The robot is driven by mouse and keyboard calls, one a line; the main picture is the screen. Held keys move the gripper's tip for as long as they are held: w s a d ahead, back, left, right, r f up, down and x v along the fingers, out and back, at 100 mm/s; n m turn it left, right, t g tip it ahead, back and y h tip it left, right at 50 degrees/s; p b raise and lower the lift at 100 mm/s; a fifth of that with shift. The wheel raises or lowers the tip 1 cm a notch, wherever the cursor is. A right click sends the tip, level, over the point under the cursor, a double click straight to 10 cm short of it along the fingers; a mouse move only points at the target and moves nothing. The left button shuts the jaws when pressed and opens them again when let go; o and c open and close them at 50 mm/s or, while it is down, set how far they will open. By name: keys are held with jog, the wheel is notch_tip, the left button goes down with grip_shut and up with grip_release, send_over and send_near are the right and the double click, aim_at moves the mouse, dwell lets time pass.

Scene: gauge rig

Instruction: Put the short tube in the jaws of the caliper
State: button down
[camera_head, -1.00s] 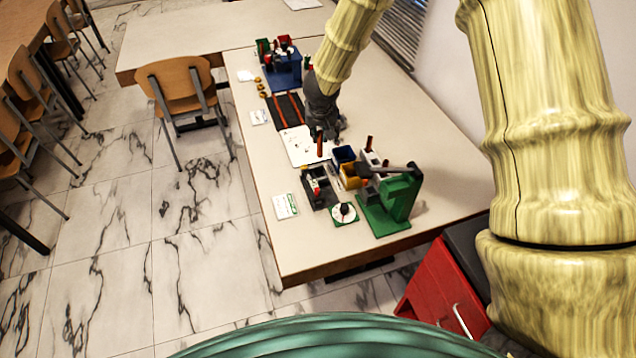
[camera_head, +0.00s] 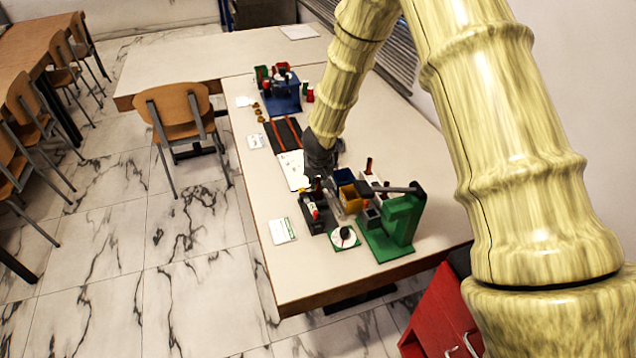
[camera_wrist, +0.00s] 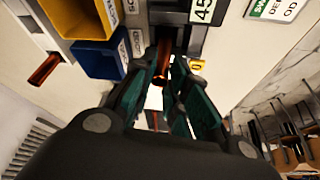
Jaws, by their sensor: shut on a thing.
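My gripper (camera_wrist: 165,85) is shut on a copper-brown tube (camera_wrist: 163,62), held between its fingertips in the wrist view. The dark caliper block (camera_wrist: 186,18), with a "45" label, lies just beyond the tube. I cannot tell whether the tube touches its jaws, as the fingers cover part of this spot. In the head view my gripper (camera_head: 322,172) is low over the table, just behind the dark caliper (camera_head: 315,214); the held tube is not clearly visible there. Another brown tube (camera_wrist: 45,68) is to the left in the wrist view, apart from my gripper.
A blue bin (camera_wrist: 98,60) and a yellow bin (camera_wrist: 80,22) stand close on the left. A green stand with a dark lever (camera_head: 402,220) and a round dial (camera_head: 345,238) are near the table's front. A white card (camera_head: 282,231) lies left of the caliper.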

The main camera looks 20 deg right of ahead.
jog(key=shift+f, duration=0.2)
jog(key=c, duration=1.4)
grip_release()
jog(key=p+v, duration=0.3)
jog(key=v, duration=0.9)
jog(key=shift+r, duration=0.1)
